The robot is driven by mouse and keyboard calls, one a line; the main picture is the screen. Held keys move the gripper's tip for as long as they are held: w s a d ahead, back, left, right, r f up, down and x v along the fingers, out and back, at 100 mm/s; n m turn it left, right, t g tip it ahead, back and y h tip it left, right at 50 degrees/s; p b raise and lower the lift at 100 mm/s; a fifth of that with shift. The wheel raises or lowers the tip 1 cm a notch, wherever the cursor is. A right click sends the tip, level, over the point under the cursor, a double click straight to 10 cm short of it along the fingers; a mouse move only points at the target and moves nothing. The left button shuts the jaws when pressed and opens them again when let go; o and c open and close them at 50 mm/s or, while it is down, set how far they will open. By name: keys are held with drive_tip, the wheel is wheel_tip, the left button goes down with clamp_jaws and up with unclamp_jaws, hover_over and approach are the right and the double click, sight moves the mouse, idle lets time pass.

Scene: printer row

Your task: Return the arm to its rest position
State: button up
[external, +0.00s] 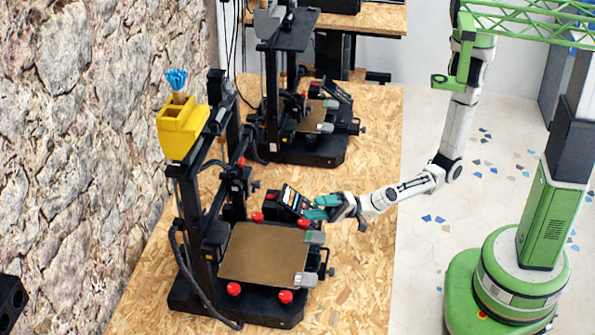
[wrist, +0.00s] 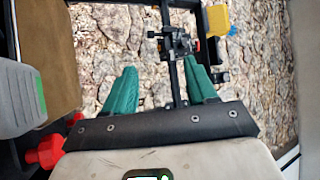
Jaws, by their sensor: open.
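My gripper (external: 317,208) is at the end of my white arm, which reaches in from the right. It is over the right side of the nearer black printer (external: 187,284), close to that printer's small screen (external: 290,197). In the wrist view, the two green fingers of my gripper (wrist: 160,82) stand wide apart. Nothing is between them; the printer's black frame and the stone wall show beyond. I cannot tell the exact gap between the gripper and the screen.
The nearer printer has a brown bed (external: 262,253) with red knobs and a yellow holder (external: 182,133) on top. A second printer (external: 298,145) stands behind. The wooden table's right strip (external: 375,130) is clear. A stone wall (external: 75,130) is at left.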

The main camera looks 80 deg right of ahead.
drive_tip(key=s+d+f+n+g+h+p, duration=0.1)
drive_tip(key=d+f+n+g+h+p, duration=0.15)
drive_tip(key=d, duration=0.65)
drive_tip(key=d+f+n+g+h+p, duration=0.2)
drive_tip(key=d+n+g+h+p, duration=0.15)
drive_tip(key=d, duration=0.55)
drive_tip(key=s+d+f+n+g+h+p, duration=0.1)
drive_tip(key=d+f+n+g+h+p, duration=0.15)
drive_tip(key=d, duration=0.65)
drive_tip(key=s+d+r+m+g+h+p, duration=0.1)
drive_tip(key=s+d+m+g+h+p, duration=0.45)
drive_tip(key=s+d, duration=1.4)
wheel_tip(320, 180, down, 4)
drive_tip(key=n+g+b, duration=0.2)
drive_tip(key=b, duration=0.4)
drive_tip(key=shift+n, duration=0.4)
